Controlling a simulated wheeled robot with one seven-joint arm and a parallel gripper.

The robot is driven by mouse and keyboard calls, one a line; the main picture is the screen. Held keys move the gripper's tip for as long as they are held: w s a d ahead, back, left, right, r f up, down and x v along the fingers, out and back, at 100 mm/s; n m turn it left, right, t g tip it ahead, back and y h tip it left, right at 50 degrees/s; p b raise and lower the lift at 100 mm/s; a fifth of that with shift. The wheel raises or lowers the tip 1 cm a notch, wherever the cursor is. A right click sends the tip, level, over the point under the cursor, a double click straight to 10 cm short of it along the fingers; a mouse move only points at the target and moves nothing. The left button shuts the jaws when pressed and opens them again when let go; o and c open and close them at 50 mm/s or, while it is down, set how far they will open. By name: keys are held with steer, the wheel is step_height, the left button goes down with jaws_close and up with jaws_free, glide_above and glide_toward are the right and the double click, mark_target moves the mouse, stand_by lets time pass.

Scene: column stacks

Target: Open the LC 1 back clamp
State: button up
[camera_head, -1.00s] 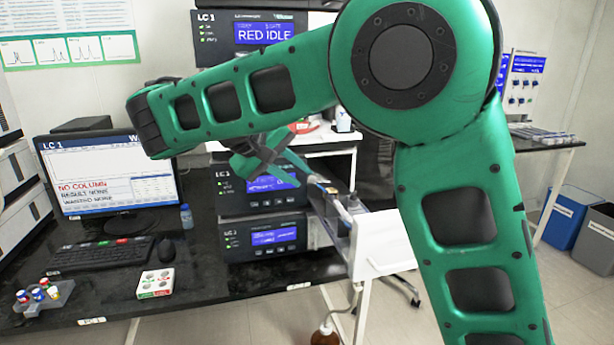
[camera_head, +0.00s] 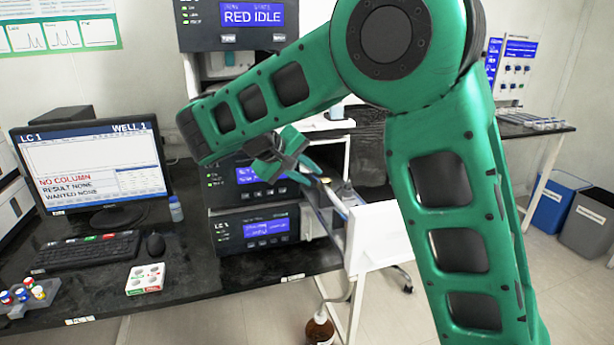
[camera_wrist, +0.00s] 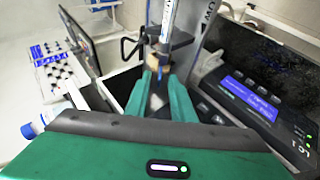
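The LC 1 stack (camera_head: 250,225) stands at the middle of the bench, with an open compartment (camera_head: 340,205) at its right side. My gripper (camera_head: 312,172) is in front of that compartment, partly hidden by my own arm. In the wrist view my gripper's two green fingers (camera_wrist: 158,95) are apart with a gap between them. Just beyond the fingertips is a small tan and dark piece (camera_wrist: 155,60), which may be the clamp. A pale labelled tube or rail (camera_wrist: 168,20) runs away from it. I cannot tell whether the fingertips touch the piece or which clamp it is.
An LC 1 monitor (camera_head: 90,170) reads NO COLUMN. A brown bottle (camera_head: 320,328) is on the floor. Blue (camera_head: 555,205) and grey (camera_head: 590,225) bins stand right.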

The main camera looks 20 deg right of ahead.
steer(key=shift+w+d+f, duration=0.15)
steer(key=shift+d+f, duration=0.05)
jaws_close()
